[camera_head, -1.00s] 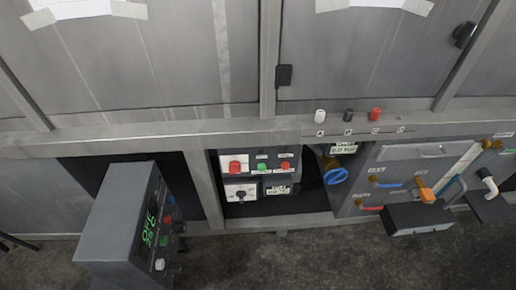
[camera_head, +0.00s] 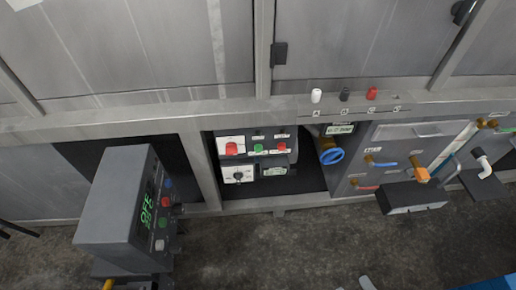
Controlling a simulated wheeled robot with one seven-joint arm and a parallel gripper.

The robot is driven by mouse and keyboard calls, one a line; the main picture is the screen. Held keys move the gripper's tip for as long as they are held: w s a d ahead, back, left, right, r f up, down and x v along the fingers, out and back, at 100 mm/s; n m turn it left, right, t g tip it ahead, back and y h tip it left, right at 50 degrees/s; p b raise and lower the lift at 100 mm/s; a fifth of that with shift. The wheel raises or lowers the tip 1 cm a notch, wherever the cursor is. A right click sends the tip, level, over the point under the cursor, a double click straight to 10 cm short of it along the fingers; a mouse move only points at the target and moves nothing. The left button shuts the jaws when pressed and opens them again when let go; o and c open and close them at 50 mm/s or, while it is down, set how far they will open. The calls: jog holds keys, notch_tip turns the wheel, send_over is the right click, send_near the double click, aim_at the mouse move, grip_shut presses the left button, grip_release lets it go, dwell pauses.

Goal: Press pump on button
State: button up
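The likely pump panel is a small box with a white face set in the recess under the bench, mid-picture. It has a green button (camera_head: 258,149), a red button (camera_head: 281,147) and a larger red knob (camera_head: 231,149). A white plate with a dark rotary switch (camera_head: 238,175) is below them. The labels are too small to read, so I cannot tell for sure which button is pump on. The green button is in clear view with nothing in front of it. My gripper is not in view.
A grey control box (camera_head: 112,215) with a green display and coloured buttons stands at left, in front of the bench. A blue valve handle (camera_head: 331,156) is right of the panel. Pipes and a grey block (camera_head: 412,196) jut out at right. Bare floor (camera_head: 300,240) lies in front.

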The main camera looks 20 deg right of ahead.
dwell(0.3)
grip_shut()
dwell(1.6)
